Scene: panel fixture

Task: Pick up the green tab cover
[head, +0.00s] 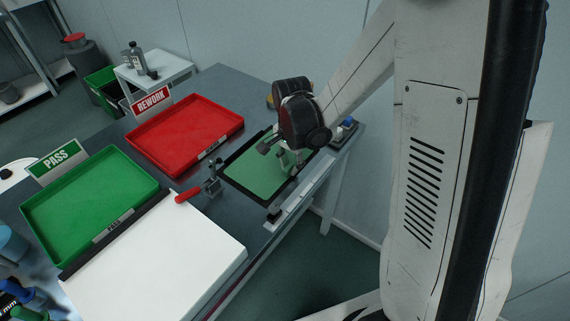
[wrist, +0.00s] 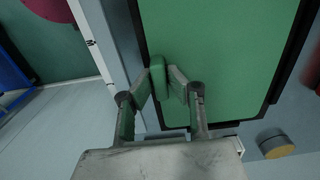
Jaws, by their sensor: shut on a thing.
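The green tab cover (head: 258,174) is a flat green panel lying within a dark frame at the right end of the table. In the wrist view the cover (wrist: 215,50) fills the upper middle, with a raised green tab at its near left edge. My gripper (head: 288,160) is over the cover's right side, pointing down. In the wrist view my gripper (wrist: 166,82) has its two fingers closed around the tab. The fingers hide part of the tab. I cannot tell whether the cover is raised at all from the frame.
A red clamp handle (head: 188,195) stands just left of the frame. The red REWORK tray (head: 185,135) and green PASS tray (head: 90,200) lie farther left. A white board (head: 160,255) lies in front. A yellow-topped round knob (wrist: 274,144) is near the cover's corner.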

